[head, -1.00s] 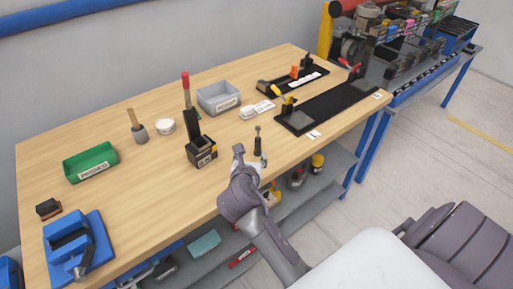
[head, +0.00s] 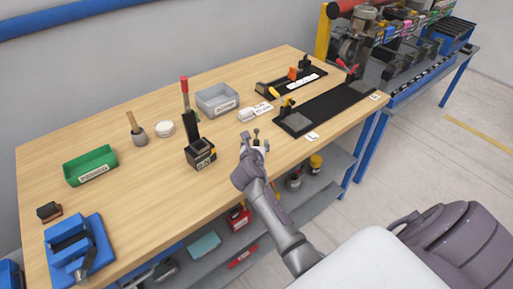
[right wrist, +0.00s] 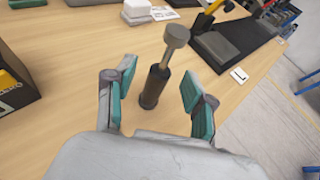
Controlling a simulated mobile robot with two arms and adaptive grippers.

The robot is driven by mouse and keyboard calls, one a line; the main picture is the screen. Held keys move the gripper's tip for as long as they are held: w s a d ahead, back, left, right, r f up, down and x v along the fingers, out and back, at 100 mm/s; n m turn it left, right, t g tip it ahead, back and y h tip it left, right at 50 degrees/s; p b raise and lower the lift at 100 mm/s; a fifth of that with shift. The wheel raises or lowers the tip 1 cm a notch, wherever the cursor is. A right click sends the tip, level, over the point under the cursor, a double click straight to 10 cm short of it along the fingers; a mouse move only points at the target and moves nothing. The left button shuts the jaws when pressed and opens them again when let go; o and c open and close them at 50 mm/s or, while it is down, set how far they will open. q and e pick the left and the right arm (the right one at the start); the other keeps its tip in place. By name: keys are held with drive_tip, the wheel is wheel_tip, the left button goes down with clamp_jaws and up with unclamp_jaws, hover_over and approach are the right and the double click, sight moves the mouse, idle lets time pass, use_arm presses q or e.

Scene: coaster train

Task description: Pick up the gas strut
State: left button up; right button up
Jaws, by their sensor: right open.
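The gas strut (right wrist: 156,85) stands upright on the wooden table in the right wrist view, with a dark cylinder below and a grey rod and round head on top. In the head view only its upper part (head: 256,134) shows; my gripper hides the rest. My right gripper (right wrist: 157,98) is open, with its teal-padded fingers on either side of the strut and a gap to each. In the head view my right gripper (head: 254,147) is over the table's front edge area. My left gripper is not in view.
A black and yellow box (head: 200,152) stands left of the strut. White blocks (head: 246,114) and a grey bin (head: 216,99) lie behind it. A black fixture plate (head: 325,108) is to the right.

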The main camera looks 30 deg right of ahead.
drive_tip(key=shift+w+d+f, duration=0.2)
drive_tip(key=shift+w, duration=0.15)
drive_tip(key=shift+s, duration=0.1)
drive_tip(key=shift+c, duration=0.3)
clamp_jaws()
drive_tip(key=shift+r, duration=0.1)
